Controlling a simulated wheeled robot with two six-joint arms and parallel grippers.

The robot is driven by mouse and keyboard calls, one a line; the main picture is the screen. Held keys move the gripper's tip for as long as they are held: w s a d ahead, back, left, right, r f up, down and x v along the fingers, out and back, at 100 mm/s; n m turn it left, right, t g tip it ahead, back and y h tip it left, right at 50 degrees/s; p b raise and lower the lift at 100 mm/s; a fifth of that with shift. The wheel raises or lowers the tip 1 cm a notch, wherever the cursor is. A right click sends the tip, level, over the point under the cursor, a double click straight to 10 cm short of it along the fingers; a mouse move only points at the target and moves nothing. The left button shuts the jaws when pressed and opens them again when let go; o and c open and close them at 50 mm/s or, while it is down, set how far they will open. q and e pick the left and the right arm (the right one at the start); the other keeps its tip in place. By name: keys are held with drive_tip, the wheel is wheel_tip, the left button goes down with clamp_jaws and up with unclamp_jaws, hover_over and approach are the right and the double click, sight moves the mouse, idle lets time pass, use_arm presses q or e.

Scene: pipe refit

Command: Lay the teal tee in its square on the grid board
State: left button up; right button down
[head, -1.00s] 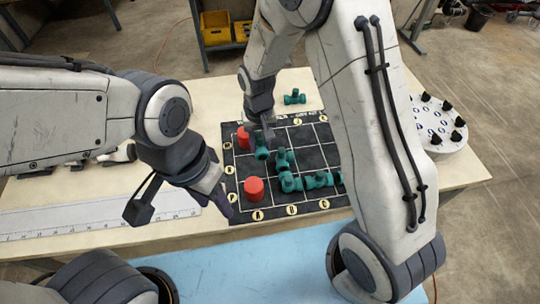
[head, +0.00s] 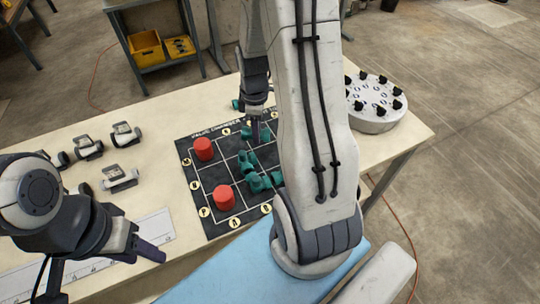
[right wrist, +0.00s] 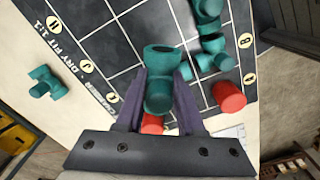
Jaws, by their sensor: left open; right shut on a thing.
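My right gripper (head: 255,123) is shut on a teal fitting, which looks like the tee (right wrist: 160,80); in the right wrist view it sits between the purple fingers (right wrist: 158,100). It is above or at the far part of the black grid board (head: 198,228); I cannot tell whether it touches the board. Part of it shows below the fingers in the head view (head: 263,133). Other teal fittings (head: 257,182) lie joined or close together on the board, partly hidden by my right arm. My left gripper (head: 105,262) is open and empty, left of the board.
Two red cylinders (head: 203,149) (head: 224,197) stand on the board's left column. A loose teal fitting (right wrist: 47,83) lies off the board. A round white holder with black knobs (head: 375,105) stands right; several grey-white parts (head: 120,177) and a ruler (head: 150,230) lie left.

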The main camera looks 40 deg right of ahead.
drive_tip(key=s+d+r+n, duration=0.1)
drive_tip(key=s+d+n, duration=0.5)
drive_tip(key=s+d, duration=0.45)
hover_over(271, 155)
wheel_tip(271, 155, down, 7)
drive_tip(key=shift+r+p, duration=0.15)
drive_tip(key=shift+p, duration=0.25)
wheel_tip(271, 155, down, 3)
drive_tip(key=shift+f, duration=0.5)
drive_tip(key=shift+f, duration=0.1)
drive_tip(key=c, duration=0.5)
unclamp_jaws()
